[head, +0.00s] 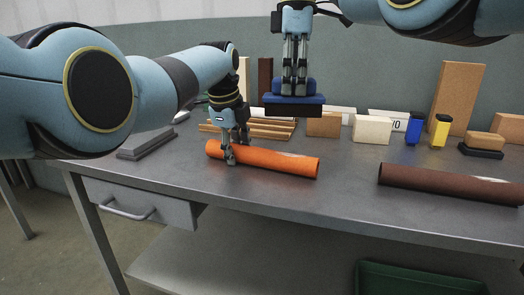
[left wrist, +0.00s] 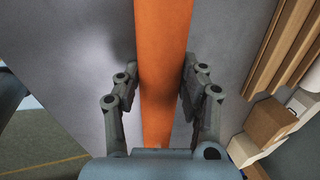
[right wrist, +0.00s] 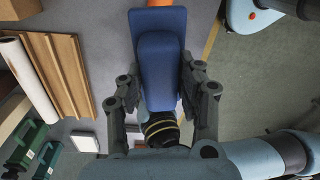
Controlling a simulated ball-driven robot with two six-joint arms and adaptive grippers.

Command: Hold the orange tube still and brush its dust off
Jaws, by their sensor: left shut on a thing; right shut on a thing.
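The orange tube (head: 262,160) lies on the grey workbench, with a pale dusty patch along its top toward the right end. My left gripper (head: 230,152) is shut on the tube near its left end. In the left wrist view the tube (left wrist: 162,60) runs between the two fingers (left wrist: 160,92). My right gripper (head: 294,82) is shut on a blue brush (head: 293,100) with a dark underside, held in the air above the tube and apart from it. The brush (right wrist: 160,70) fills the fingers in the right wrist view, with a sliver of orange beyond it.
A brown tube (head: 445,184) lies at the right of the bench (head: 340,205). Wooden strips (head: 265,131), several blocks, and blue (head: 414,128) and yellow (head: 440,130) items stand along the back. A grey flat block (head: 146,144) lies at left. A green crate (head: 420,280) is below.

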